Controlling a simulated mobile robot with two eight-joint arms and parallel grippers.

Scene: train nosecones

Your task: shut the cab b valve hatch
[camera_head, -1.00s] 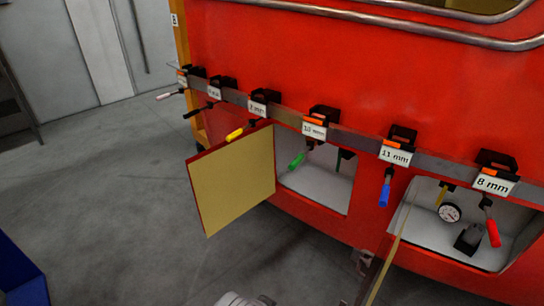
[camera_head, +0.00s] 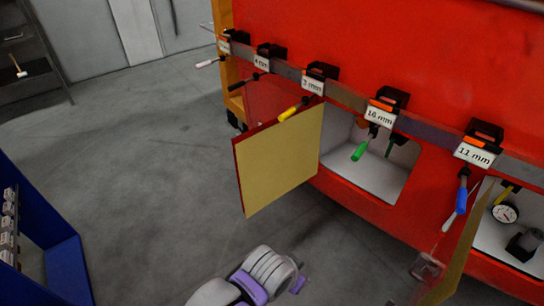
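Two hatches stand open on the red train side. The left hatch door (camera_head: 280,160) shows its pale yellow inner face and stands swung out, left of its opening (camera_head: 365,172). The right hatch door (camera_head: 458,250) is seen nearly edge-on, left of an opening (camera_head: 500,235) with a round gauge (camera_head: 505,213). I cannot tell which is the cab b valve hatch. A grey and purple end of my arm, apparently my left gripper (camera_head: 297,276), shows low in the view, below and apart from the left door. Its fingers are unclear.
A rail of clamps with size labels, such as the 11 mm label (camera_head: 474,154), runs above the openings. Coloured handles, including a yellow one (camera_head: 295,110), hang below it. A blue rack (camera_head: 62,265) stands at lower left. The grey floor between is clear.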

